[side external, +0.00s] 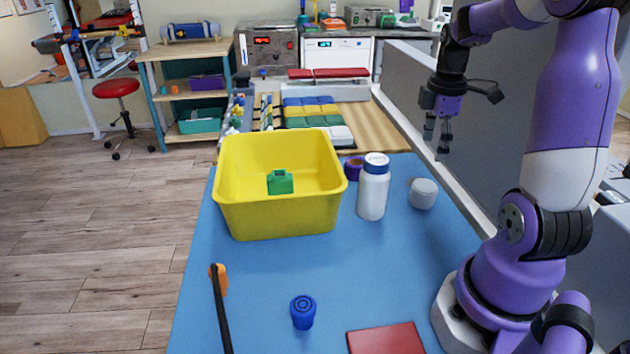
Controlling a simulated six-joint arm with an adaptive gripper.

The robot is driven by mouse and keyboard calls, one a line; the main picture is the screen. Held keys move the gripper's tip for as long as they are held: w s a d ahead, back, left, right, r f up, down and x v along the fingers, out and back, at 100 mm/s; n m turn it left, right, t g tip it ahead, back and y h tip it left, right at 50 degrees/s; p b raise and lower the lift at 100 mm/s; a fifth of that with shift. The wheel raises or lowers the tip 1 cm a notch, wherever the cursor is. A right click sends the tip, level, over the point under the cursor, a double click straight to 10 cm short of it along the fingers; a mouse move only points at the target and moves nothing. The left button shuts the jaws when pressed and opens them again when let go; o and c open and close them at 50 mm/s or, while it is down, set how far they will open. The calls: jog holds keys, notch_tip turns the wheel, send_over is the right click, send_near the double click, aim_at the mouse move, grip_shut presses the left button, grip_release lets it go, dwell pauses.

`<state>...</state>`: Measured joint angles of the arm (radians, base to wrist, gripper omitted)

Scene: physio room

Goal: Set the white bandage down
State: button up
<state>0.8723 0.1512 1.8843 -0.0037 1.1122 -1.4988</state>
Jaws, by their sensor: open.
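The white bandage (423,195) is a short white roll on the blue table top, towards its right side. It lies to the right of a white bottle with a blue cap (373,190), a small gap between them. My gripper (438,142) is open and empty, pointing down. In the picture it hangs above the bandage and slightly to its right, clear of it. Nothing shows between its fingers.
A yellow bin (280,212) with a green block (280,182) inside stands left of the bottle. A purple roll (353,168) is behind the bottle. A blue cap-like piece (303,312), a red pad (386,340) and a black-and-orange tool (220,305) lie nearer. The table's middle is clear.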

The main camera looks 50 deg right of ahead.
jog(key=a+r+m+t, duration=0.2)
jog(key=a+m, duration=0.1)
jog(key=a, duration=0.8)
jog(key=w+a+r+m+t, duration=0.1)
jog(key=a+r+m+t, duration=0.2)
jog(key=a, duration=0.8)
jog(key=shift+w+a+r+m+t, duration=0.2)
jog(key=shift+w+m+t, duration=0.1)
jog(key=shift+m, duration=0.3)
